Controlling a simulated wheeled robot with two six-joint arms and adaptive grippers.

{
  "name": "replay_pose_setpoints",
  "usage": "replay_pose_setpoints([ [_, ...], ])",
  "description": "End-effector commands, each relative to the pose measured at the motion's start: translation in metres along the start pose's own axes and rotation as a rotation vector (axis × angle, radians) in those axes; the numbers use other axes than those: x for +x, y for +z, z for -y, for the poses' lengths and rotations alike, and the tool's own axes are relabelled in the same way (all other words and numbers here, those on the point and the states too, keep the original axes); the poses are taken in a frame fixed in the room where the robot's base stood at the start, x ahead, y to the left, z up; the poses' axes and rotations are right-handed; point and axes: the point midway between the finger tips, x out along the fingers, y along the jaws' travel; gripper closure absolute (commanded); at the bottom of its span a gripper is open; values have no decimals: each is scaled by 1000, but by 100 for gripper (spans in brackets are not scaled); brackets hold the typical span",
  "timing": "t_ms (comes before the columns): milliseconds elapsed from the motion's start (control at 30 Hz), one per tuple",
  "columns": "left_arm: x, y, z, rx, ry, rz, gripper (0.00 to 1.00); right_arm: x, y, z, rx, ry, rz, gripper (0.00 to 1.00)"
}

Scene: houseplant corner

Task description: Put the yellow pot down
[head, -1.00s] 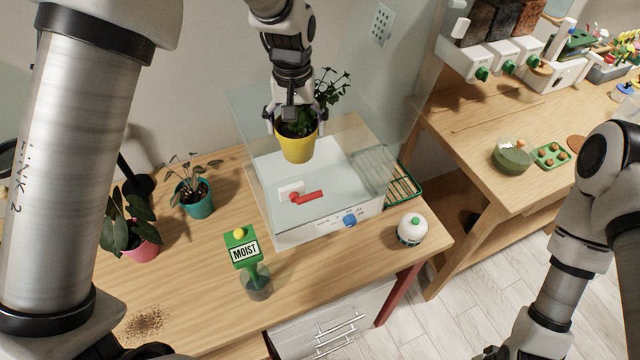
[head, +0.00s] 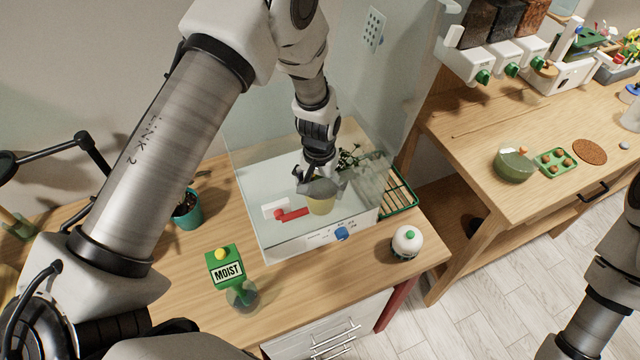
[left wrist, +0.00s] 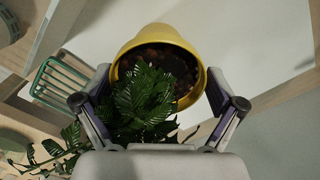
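The yellow pot (head: 321,205) holds a leafy green plant and is inside the clear-walled case (head: 290,238), low over its white floor near the front. I cannot tell whether its base touches the floor. My left gripper (head: 320,186) reaches down from above, its fingers on either side of the pot's rim. In the left wrist view, the yellow pot (left wrist: 160,36) sits between the two fingertips of my left gripper (left wrist: 158,75), which appear to press on the rim. Leaves hide part of the soil. My right gripper is out of view; only my right arm shows.
A red handle (head: 292,214) lies left of the pot. A green wire rack (head: 398,190) stands to the right.

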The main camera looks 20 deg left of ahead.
Motion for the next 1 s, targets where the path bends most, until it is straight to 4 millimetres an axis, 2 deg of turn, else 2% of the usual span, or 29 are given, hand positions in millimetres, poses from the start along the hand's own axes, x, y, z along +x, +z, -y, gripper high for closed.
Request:
replay_pose_setpoints([
  [333,-2,0,0,-1,0,0,0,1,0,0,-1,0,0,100],
  [433,-10,-1,0,-1,0,-2,0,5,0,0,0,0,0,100],
  [567,-35,-2,0,-1,0,-6,0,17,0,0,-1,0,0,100],
  [800,-95,-1,0,0,0,-5,0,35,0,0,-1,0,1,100],
  [900,-112,-1,0,-1,0,-3,0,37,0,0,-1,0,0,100],
  [1000,-120,0,0,-1,0,0,0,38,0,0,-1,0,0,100],
])
